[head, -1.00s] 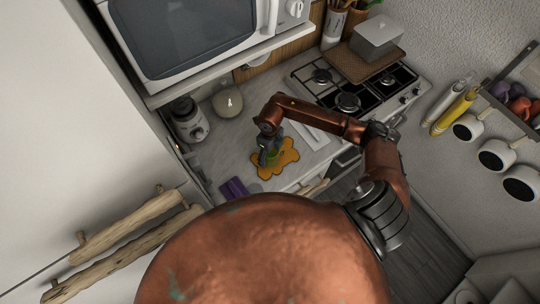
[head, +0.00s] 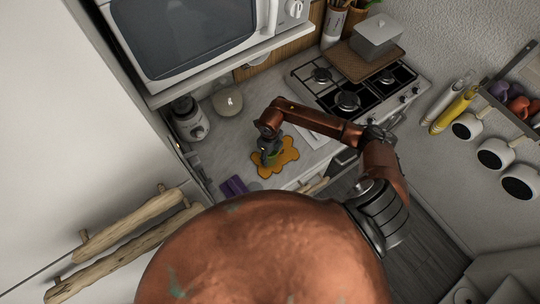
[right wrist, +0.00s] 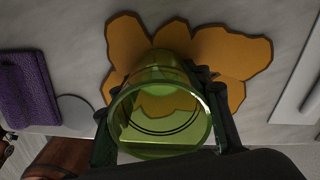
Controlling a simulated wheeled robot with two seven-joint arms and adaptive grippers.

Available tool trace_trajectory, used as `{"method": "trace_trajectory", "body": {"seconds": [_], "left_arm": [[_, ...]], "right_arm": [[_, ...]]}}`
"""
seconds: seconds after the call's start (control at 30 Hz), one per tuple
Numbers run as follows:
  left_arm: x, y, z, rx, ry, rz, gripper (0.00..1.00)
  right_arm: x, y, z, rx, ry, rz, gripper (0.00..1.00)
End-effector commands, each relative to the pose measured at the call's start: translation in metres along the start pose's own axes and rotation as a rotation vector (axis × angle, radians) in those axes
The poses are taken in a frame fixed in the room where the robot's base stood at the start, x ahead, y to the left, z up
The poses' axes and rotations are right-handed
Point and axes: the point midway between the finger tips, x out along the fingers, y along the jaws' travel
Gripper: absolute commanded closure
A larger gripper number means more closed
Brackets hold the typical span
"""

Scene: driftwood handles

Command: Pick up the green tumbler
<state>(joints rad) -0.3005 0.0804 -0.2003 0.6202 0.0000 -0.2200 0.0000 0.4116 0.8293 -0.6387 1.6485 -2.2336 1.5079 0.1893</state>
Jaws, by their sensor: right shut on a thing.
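The green tumbler (right wrist: 160,112) is see-through and shows large in the right wrist view, with its open rim toward the camera. My right gripper (right wrist: 162,120) is shut on it, one finger on each side. In the head view the right gripper (head: 268,150) is over the orange splat-shaped mat (head: 288,158), and the tumbler (head: 270,157) is mostly hidden by the gripper. The mat also shows behind the tumbler in the right wrist view (right wrist: 240,55). I cannot tell whether the tumbler touches the mat. My left gripper is not in view.
A purple cloth (head: 233,187) lies left of the mat. A blender (head: 188,120) and a round pale jar (head: 228,101) stand behind. The gas hob (head: 348,102) with a pot (head: 377,38) on a board is at the right. The microwave (head: 190,35) overhangs the counter.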

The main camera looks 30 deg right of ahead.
Motion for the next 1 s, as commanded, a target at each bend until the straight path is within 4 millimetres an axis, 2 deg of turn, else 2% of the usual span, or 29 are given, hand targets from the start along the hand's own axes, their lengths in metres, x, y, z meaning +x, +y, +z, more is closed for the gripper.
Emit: {"method": "trace_trajectory", "body": {"seconds": [0.23, 0.63, 0.8, 1.0], "left_arm": [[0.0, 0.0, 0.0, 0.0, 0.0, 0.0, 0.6], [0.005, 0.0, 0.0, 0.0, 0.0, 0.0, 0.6], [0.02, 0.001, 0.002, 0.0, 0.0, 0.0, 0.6], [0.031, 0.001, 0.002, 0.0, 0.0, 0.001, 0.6]], "right_arm": [[0.0, 0.0, 0.0, 0.0, -0.001, 0.0, 0.86], [-0.008, -0.001, 0.001, 0.0, -0.002, -0.001, 0.86], [-0.033, 0.0, 0.001, -0.004, -0.005, -0.003, 0.86], [-0.079, 0.038, -0.015, -0.008, -0.007, -0.001, 0.86]]}}
